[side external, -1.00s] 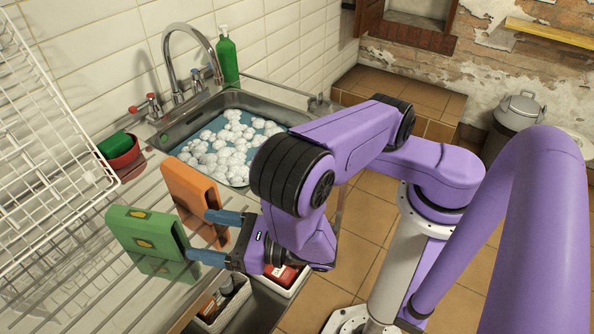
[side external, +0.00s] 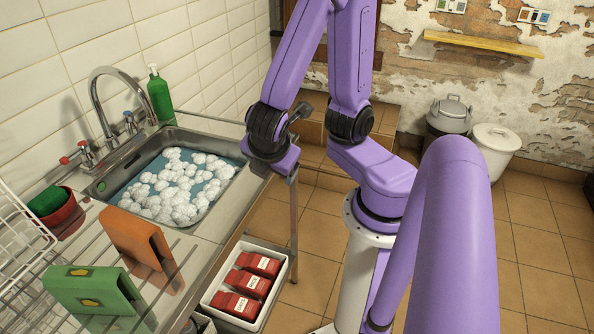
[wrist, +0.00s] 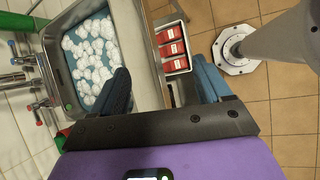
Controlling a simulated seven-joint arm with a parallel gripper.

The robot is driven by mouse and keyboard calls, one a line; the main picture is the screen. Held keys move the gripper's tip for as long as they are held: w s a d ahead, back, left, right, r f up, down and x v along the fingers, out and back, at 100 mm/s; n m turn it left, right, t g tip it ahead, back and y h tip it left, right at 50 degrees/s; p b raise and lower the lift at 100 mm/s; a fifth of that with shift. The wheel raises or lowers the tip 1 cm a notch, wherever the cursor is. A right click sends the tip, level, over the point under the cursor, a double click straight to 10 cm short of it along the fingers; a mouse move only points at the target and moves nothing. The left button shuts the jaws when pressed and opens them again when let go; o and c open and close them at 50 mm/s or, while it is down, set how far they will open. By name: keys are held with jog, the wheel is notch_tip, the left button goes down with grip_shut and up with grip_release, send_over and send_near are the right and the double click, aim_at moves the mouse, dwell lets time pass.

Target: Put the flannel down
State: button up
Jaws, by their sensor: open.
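Two cloth-like folded pieces hang over the rails at the lower left of the side external view: an orange one (side external: 140,243) and a green one (side external: 95,295) with a yellow-marked label. I cannot tell which one is the flannel. Neither shows in the wrist view. My gripper (wrist: 163,85) is open and empty, its two blue fingers spread wide in the wrist view. It is up beyond the sink's right side, well apart from both cloths. In the side external view its fingers are mostly hidden behind my wrist.
The sink (side external: 205,137) holds blue water and white suds, with a tap (side external: 97,100) and green bottle (side external: 160,96) behind. A dark red pot (side external: 66,222) stands left. A white crate (side external: 224,311) with red packs sits low beside the counter.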

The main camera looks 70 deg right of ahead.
jog(key=s+a+r+m+g+y, duration=0.2)
jog(key=s+a+r+m+y, duration=0.1)
jog(key=s+y, duration=0.3)
jog(key=shift+s+a+m+g, duration=0.2)
jog(key=shift+s+m+g, duration=0.1)
notch_tip(320, 180, up, 5)
jog(key=m, duration=0.8)
send_over(81, 271)
notch_tip(81, 271, down, 12)
jog(key=shift+r, duration=0.2)
jog(key=shift+a+f, duration=0.15)
jog(key=shift+f, duration=2.5)
